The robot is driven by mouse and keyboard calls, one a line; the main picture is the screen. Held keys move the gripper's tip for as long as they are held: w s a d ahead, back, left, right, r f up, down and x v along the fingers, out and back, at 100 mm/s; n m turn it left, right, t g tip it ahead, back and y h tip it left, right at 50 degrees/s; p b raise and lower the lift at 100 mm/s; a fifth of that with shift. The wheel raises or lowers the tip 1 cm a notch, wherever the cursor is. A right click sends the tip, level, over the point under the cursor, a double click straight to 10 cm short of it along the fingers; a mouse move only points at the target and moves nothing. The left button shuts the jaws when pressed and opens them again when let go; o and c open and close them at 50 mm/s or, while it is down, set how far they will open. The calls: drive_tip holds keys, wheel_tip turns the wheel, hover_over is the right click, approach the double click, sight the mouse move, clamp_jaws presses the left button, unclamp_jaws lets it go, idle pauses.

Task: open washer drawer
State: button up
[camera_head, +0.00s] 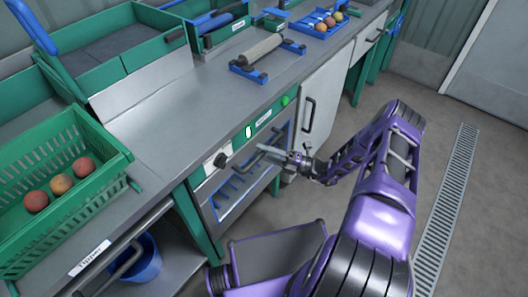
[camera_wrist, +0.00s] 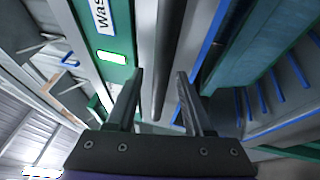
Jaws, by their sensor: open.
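The washer drawer (camera_head: 226,205) is a grey front with a blue-framed window, under the counter. It looks closed. Its long bar handle (camera_head: 245,165) runs across the front; in the wrist view a dark bar (camera_wrist: 168,45), seemingly this handle, shows between my fingers. My gripper (camera_head: 287,157) is at the handle's right part, fingers toward the front. In the wrist view my gripper (camera_wrist: 160,78) is open, one finger on each side of the bar in the picture. I cannot tell whether the fingers reach around it or touch it.
A green panel with a lit display (camera_head: 249,131) and green button (camera_head: 285,100) sits above the drawer. A cabinet door with a handle (camera_head: 309,115) stands to the right. A green crate with tomatoes (camera_head: 106,208) is at left. The floor (camera_head: 350,95) beyond my arm is clear.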

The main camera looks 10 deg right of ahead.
clamp_jaws()
idle(1.4)
